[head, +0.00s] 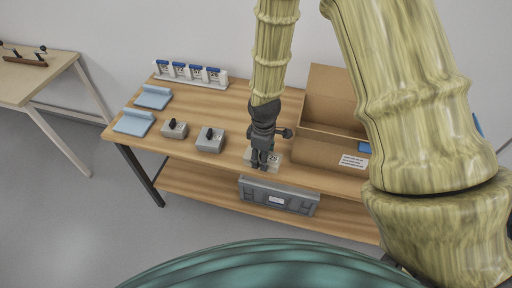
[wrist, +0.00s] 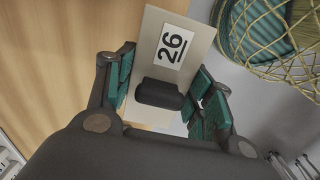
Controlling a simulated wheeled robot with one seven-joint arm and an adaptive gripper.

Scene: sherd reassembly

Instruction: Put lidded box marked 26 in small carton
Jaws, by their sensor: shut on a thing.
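The lidded box marked 26 (wrist: 190,38) shows in the wrist view as a pale lid with a black 26 label and a dark knob (wrist: 160,94). My gripper (wrist: 165,95) has its green-padded fingers on both sides of the knob and is shut on the box. In the head view my gripper (head: 262,160) is over the front edge of the wooden table, with the pale box (head: 275,160) partly hidden beneath it. The small carton (head: 315,150) is open cardboard with a white label, just right of the gripper. My arm hides its right part.
Two grey lidded boxes with dark knobs (head: 174,129) (head: 210,140) stand left of my gripper. Blue trays (head: 134,122) (head: 153,97) lie at the table's left. A white rack with blue-topped items (head: 190,80) stands at the back. A grey crate (head: 278,197) sits on the lower shelf.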

